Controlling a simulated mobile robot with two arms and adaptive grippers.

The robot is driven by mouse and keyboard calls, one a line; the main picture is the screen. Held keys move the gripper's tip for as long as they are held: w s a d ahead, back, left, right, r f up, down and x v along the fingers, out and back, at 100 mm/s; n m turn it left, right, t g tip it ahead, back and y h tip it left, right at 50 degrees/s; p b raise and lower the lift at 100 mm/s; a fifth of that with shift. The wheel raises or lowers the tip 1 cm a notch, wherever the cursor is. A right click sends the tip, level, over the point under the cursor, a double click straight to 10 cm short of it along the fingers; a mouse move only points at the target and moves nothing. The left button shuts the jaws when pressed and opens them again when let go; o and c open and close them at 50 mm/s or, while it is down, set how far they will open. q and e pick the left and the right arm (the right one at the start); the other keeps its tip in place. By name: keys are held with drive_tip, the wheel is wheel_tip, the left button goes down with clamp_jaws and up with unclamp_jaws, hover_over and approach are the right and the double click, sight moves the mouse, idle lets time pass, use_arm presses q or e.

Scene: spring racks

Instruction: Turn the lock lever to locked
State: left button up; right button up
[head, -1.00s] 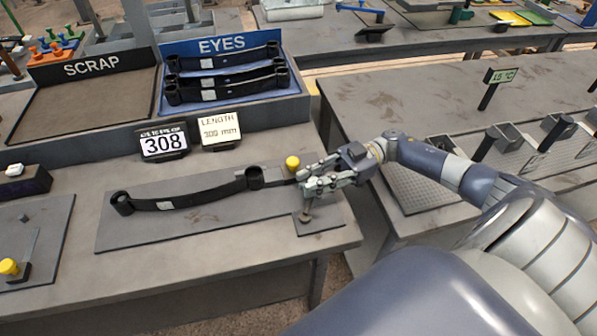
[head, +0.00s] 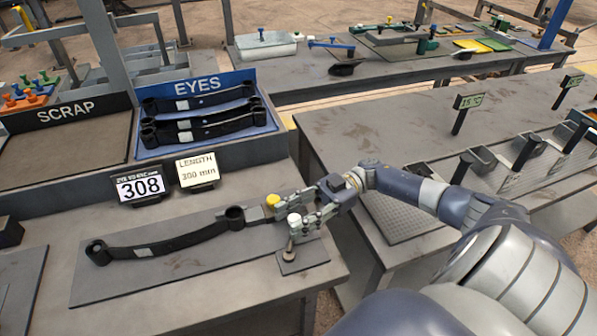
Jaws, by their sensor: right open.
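A black leaf spring (head: 165,243) with an eye at each end lies on a grey plate (head: 215,268) on the near bench. A yellow knob (head: 273,199) stands by its right eye. A small post (head: 289,246) rises from a square base (head: 303,259) just in front. I cannot tell which of these belongs to the lock lever; the gripper partly covers this area. My right gripper (head: 285,214) is open, its fingers pointing left, one tip near the yellow knob and the other above the post. Contact cannot be made out. My left gripper is not in view.
A blue EYES tray (head: 205,148) holding springs and a SCRAP tray (head: 65,153) stand behind. A 308 display (head: 140,186) and a LENGTH 300 mm sign (head: 197,170) stand before them. Another bench (head: 375,130) with slotted fixtures is at right.

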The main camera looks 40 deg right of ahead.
drive_tip(key=s+d, duration=0.1)
drive_tip(key=d, duration=1.1)
drive_tip(key=shift+f, duration=0.1)
idle(0.4)
